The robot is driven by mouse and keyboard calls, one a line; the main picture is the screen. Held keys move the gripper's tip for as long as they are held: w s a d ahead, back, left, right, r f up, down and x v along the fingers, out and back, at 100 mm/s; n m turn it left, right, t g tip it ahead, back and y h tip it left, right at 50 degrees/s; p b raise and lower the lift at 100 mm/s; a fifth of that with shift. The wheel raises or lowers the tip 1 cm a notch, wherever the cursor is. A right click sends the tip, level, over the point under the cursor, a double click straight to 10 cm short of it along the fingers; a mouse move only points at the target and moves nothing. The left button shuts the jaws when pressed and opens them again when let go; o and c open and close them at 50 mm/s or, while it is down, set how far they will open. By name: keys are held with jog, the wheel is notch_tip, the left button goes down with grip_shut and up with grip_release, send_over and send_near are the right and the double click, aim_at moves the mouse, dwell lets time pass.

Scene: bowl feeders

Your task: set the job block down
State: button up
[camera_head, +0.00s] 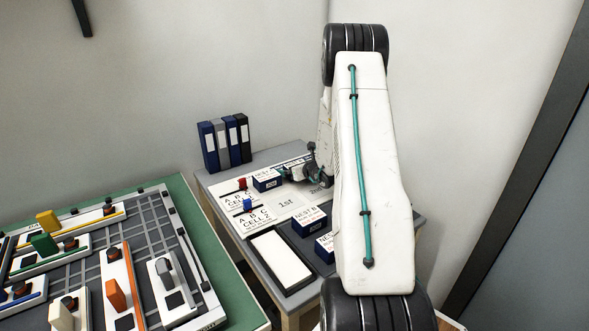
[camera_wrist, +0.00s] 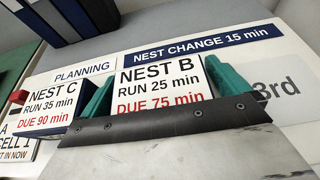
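The job block labelled NEST B (camera_wrist: 160,85) sits between the teal fingers of my gripper (camera_wrist: 167,78) in the wrist view, with a finger against each side. Its lower part is hidden by the gripper's dark edge. I cannot tell whether its underside touches the board. In the head view my gripper (camera_head: 300,173) is low over the back of the white planning board (camera_head: 262,235), and I cannot make out the held block there. The NEST C block (camera_wrist: 52,105) stands just left of it, also seen in the head view (camera_head: 267,180). A grey "3rd" square (camera_wrist: 285,85) lies to the right.
A blue NEST CHANGE strip (camera_wrist: 203,45) lies behind. The "1st" square (camera_head: 285,204) is bare. A dark tray holds further NEST blocks (camera_head: 308,220), beside a white-topped tray (camera_head: 280,258). Red (camera_head: 242,183) and blue (camera_head: 247,203) pieces stand on cell cards. Binders (camera_head: 224,142) stand at the back.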

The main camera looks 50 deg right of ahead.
jog(key=shift+r, duration=0.2)
jog(key=v, duration=1.1)
jog(key=shift+s, duration=0.25)
jog(key=shift+a+r, duration=0.25)
jog(key=w+a+r+n+y, duration=0.2)
jog(key=a+r+n+y, duration=0.3)
jog(key=a, duration=0.5)
jog(key=w+a+r+n+y, duration=0.3)
jog(key=a+r+n, duration=0.35)
jog(key=a, duration=0.25)
jog(key=s+a+r+n+g+y, duration=0.2)
jog(key=a+r+n, duration=0.15)
jog(key=a, duration=0.35)
jog(key=s+a+r+n+g+y, duration=0.2)
jog(key=a+n, duration=0.2)
jog(key=a, duration=0.3)
jog(key=s+a+r+n+g+h, duration=0.1)
jog(key=s+a+r+n+g, duration=0.2)
jog(key=s+a+n+g, duration=0.55)
jog(key=s+r+n+h, duration=0.1)
jog(key=s+n+h, duration=0.6)
jog(key=s+n, duration=0.4)
jog(key=shift+s+t+h, duration=0.4)
jog(key=shift+s+t, duration=0.05)
jog(key=shift+s, duration=2.9)
